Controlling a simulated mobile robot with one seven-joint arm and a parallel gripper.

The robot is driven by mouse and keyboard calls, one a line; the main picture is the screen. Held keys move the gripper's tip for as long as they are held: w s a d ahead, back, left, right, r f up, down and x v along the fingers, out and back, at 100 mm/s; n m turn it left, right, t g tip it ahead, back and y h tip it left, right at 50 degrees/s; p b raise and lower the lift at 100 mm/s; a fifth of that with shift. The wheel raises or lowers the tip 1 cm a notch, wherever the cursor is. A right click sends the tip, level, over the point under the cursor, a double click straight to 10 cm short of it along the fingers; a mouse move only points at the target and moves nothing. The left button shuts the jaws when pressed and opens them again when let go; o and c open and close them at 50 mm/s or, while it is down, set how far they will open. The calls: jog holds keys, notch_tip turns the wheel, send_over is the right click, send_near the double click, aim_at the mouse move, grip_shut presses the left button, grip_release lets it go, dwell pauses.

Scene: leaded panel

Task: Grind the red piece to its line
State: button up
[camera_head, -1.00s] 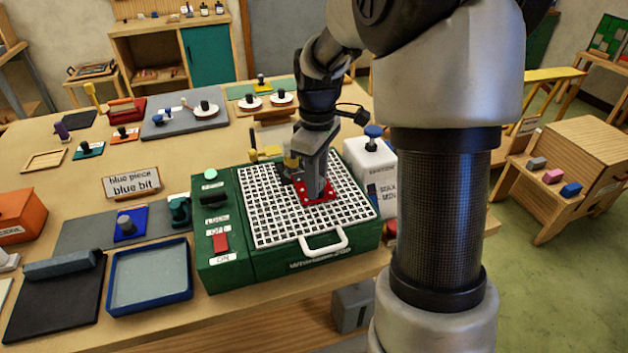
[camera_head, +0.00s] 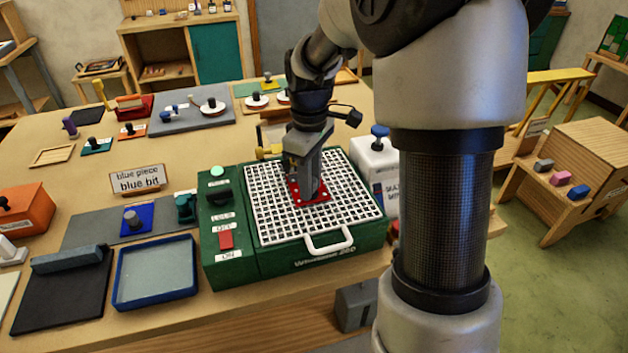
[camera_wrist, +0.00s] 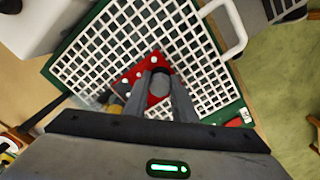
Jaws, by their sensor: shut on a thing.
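The red piece (camera_head: 318,194) lies flat at the white grid of the green grinder (camera_head: 228,270), near the middle of the grid. My gripper (camera_head: 308,196) points down over it. In the wrist view my gripper (camera_wrist: 160,84) is shut on a grey round knob (camera_wrist: 160,76) on top of the red piece (camera_wrist: 131,78). Small white dots show on the red piece. The grinding bit and the line on the piece cannot be made out; the gripper hides part of the piece. The grinder's left panel has a red switch (camera_head: 225,240) between small labels.
A blue tray (camera_head: 155,296) and a blue piece with a knob (camera_head: 134,222) stand left of the grinder. A white container with a blue knob (camera_head: 375,160) stands close at its right. A "blue piece blue bit" sign (camera_head: 137,179) stands behind.

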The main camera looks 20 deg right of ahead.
jog(key=shift+w+a, duration=0.1)
jog(key=shift+a, duration=1.3)
jog(key=shift+d, duration=0.1)
jog(key=shift+d, duration=1.3)
jog(key=shift+d+p, duration=0.15)
jog(key=shift+p, duration=0.15)
jog(key=shift+d, duration=1.3)
jog(key=shift+a, duration=0.2)
